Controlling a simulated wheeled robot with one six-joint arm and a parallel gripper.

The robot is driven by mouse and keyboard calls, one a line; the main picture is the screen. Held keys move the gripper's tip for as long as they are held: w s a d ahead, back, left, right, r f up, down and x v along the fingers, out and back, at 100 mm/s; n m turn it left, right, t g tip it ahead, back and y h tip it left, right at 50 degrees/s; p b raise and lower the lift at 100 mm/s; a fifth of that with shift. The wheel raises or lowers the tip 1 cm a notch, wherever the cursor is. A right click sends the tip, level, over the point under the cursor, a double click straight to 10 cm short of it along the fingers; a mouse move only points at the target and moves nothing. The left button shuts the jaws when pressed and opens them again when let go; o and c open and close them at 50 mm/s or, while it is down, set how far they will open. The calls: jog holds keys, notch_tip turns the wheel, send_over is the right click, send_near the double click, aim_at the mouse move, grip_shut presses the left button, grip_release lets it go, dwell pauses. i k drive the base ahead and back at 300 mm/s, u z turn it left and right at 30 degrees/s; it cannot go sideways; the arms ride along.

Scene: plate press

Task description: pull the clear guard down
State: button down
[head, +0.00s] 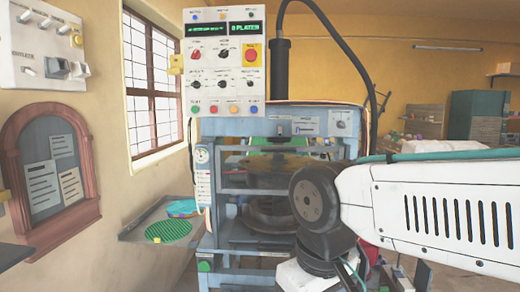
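The press (300,120) stands in the middle, a blue-grey frame with an open front. A clear guard is hard to make out; a faint see-through area with grey crossbars (235,181) spans the upper part of the opening, and I cannot tell its exact edges or height. A yellowish-green plate shape (265,163) shows behind it, and a dark round part (268,212) sits lower inside. My white arm reaches in from the right, and its dark wrist joints hide the right side of the opening. My gripper's fingertips are not visible; the wrist runs down to the bottom edge.
A control panel (224,65) with buttons and displays rises above the press's left side. A grey side tray (140,233) holds a green disc (168,231) and a blue-pink item (182,208). A switch box (45,45) and arched notice board (50,170) hang on the left wall.

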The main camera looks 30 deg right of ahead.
aim_at(340, 151)
jog(key=z, duration=0.45)
jog(key=i, duration=0.4)
jog(key=z, duration=0.35)
